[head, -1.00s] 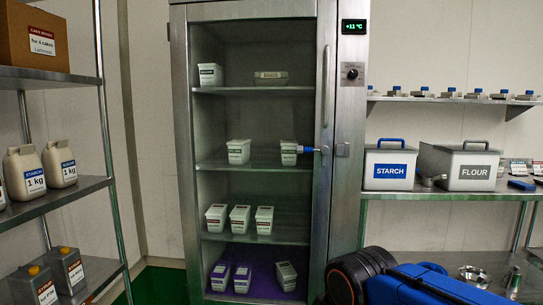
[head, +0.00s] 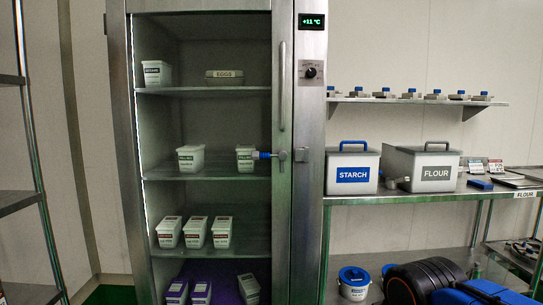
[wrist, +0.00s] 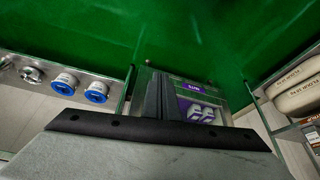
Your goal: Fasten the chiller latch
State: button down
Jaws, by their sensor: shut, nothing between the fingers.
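The chiller (head: 118,120) stands left of centre in the head view, with a glass front and a metal handle (head: 282,85) on its right side. The latch (head: 267,155) has a blue grip that points left, level, away from the square catch plate (head: 301,154) on the frame. I cannot tell whether the door is fully closed. The latch is not recognisable there. My gripper is outside the head view.
At right, a metal table holds the STARCH bin (head: 352,168) and FLOUR bin (head: 422,170). Blue-capped parts line the shelf (head: 416,101) above. A blue-lidded bucket (head: 353,283) is below. A rack (head: 20,200) stands at left.

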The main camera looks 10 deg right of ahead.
jog(key=w+a+r, duration=0.2)
jog(key=w+r, duration=1)
jog(key=r, duration=0.3)
jog(key=w+a+r, duration=0.1)
jog(key=w+r, duration=1.1)
jog(key=r, duration=0.4)
jog(key=w+a+r+m+t, duration=0.1)
jog(key=w+a+r, duration=0.3)
jog(key=w+r, duration=0.4)
jog(key=w+a+r+m+h, duration=0.1)
jog(key=w+a+r, duration=0.3)
jog(key=w+r, duration=0.5)
jog(key=shift+w+a+r+t, duration=0.2)
jog(key=shift+w+a+t, duration=0.2)
jog(key=shift+w, duration=1.05)
jog(key=shift+f, duration=0.1)
jog(key=x, duration=1)
jog(key=shift+w+d+f, duration=0.1)
jog(key=shift+d, duration=0.1)
jog(key=shift+s+f, duration=0.35)
jog(key=shift+f, duration=0.5)
jog(key=shift+s+a+f, duration=0.1)
jog(key=shift+f, duration=0.8)
